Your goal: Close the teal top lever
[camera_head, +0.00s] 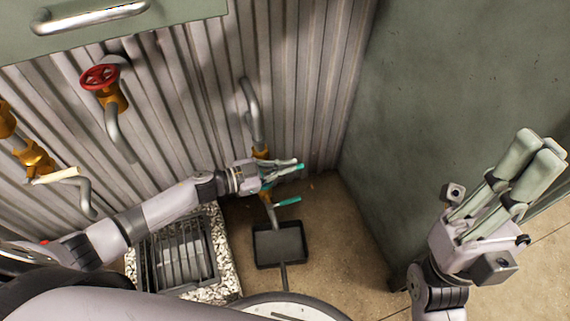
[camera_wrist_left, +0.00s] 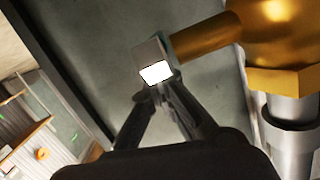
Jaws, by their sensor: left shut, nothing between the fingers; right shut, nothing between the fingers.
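A teal-tipped upper lever (camera_head: 300,166) shows just past my left gripper's fingers, at the brass fitting (camera_head: 262,154) on the grey pipe. A second teal lever (camera_head: 288,201) sits lower, on the brass fitting above a dark tray. My left gripper (camera_head: 287,169) is shut and empty beside the upper lever and hides much of it; contact cannot be told. In the left wrist view the shut fingers (camera_wrist_left: 157,80) are close to a large brass fitting (camera_wrist_left: 285,35). My right gripper (camera_head: 541,147) is shut and empty at the right, far from the levers.
A corrugated wall (camera_head: 180,70) stands behind the pipes and a green wall (camera_head: 440,100) at right. A red handwheel valve (camera_head: 99,78) is at upper left. A dark tray (camera_head: 258,262) and a floor grate (camera_head: 178,258) lie below. Floor right of the tray is clear.

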